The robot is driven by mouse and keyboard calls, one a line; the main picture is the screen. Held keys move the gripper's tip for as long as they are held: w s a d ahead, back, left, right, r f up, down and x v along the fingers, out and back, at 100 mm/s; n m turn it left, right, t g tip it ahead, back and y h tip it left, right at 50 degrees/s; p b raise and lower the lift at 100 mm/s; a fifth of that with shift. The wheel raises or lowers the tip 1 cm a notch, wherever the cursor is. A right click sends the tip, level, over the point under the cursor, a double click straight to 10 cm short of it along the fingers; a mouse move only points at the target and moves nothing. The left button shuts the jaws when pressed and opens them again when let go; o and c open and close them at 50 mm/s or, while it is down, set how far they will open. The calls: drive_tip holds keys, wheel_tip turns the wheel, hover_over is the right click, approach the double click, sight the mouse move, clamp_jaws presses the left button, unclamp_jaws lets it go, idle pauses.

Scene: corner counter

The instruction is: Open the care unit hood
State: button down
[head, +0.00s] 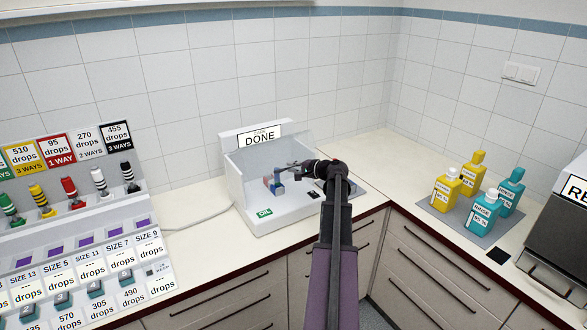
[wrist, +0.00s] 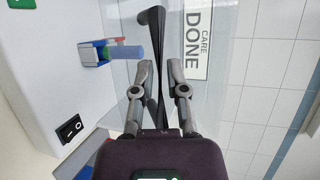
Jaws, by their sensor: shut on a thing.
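The white care unit (head: 282,216) stands on the counter in the corner, with a "CARE DONE" sign (head: 260,138) at its back top. Its clear hood (wrist: 115,45) shows as a see-through panel in the wrist view; how far it is raised is hard to tell. A dark hood handle (wrist: 153,42) runs between my fingers. My gripper (head: 294,167) reaches to the unit from the front right. In the wrist view my gripper (wrist: 161,66) is shut on the handle. Inside the unit is a blue and grey holder (wrist: 92,53) with a blue cylindrical part (wrist: 128,52).
A black switch (wrist: 71,129) and a green "OIL" label (head: 265,212) are on the unit. Left is a rack of coloured handpieces (head: 69,190). Right, yellow bottles (head: 446,190) and teal bottles (head: 485,210) stand on a grey mat. Tiled walls close the corner behind.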

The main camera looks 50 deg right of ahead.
drive_tip(key=shift+a, duration=0.15)
drive_tip(key=c, duration=0.6)
unclamp_jaws()
drive_tip(key=shift+c, duration=0.2)
